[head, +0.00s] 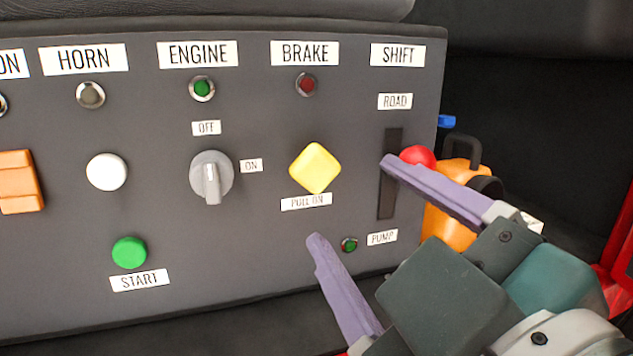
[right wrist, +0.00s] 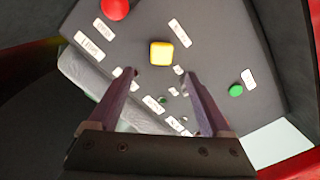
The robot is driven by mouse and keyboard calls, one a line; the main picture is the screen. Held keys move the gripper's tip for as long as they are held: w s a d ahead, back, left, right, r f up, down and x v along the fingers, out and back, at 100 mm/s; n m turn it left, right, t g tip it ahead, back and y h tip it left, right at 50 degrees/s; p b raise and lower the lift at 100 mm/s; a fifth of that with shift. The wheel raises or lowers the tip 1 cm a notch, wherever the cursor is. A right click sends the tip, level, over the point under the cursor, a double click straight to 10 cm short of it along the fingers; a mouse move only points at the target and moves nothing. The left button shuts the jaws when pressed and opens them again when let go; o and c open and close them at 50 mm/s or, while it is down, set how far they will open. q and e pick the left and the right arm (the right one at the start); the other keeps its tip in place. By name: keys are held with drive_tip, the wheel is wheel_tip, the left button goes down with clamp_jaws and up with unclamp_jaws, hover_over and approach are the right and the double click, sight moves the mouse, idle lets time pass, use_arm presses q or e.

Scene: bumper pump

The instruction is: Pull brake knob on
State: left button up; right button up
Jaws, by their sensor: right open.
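The yellow diamond-shaped brake knob (head: 315,168) sits on the grey panel under the BRAKE label, above a PULL ON label (head: 306,202). In the right wrist view the yellow knob (right wrist: 162,52) shows just beyond the fingertips, roughly midway between them. My right gripper (head: 350,200) comes in from the lower right of the head view. Its two purple fingers are spread wide, with nothing between them; the open right gripper (right wrist: 159,74) also shows in its wrist view. The knob appears apart from both fingers. My left gripper is not in view.
The red shift lever ball (head: 418,155) is close to the upper finger, by its slot (head: 388,190). The engine switch (head: 211,178), green START button (head: 129,252) and white horn button (head: 106,172) lie left of the knob. An orange object (head: 450,228) stands behind the panel's right edge.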

sight(313, 168)
drive_tip(key=x, duration=0.3)
drive_tip(key=p+x, duration=0.1)
drive_tip(key=x, duration=0.2)
drive_tip(key=p+x, duration=0.1)
drive_tip(key=x, duration=0.2)
drive_tip(key=shift+s+a+r, duration=0.1)
drive_tip(key=shift+a+r, duration=0.1)
drive_tip(key=shift+a, duration=0.2)
drive_tip(key=shift+w+a, duration=0.1)
drive_tip(key=shift+w, duration=0.4)
clamp_jaws()
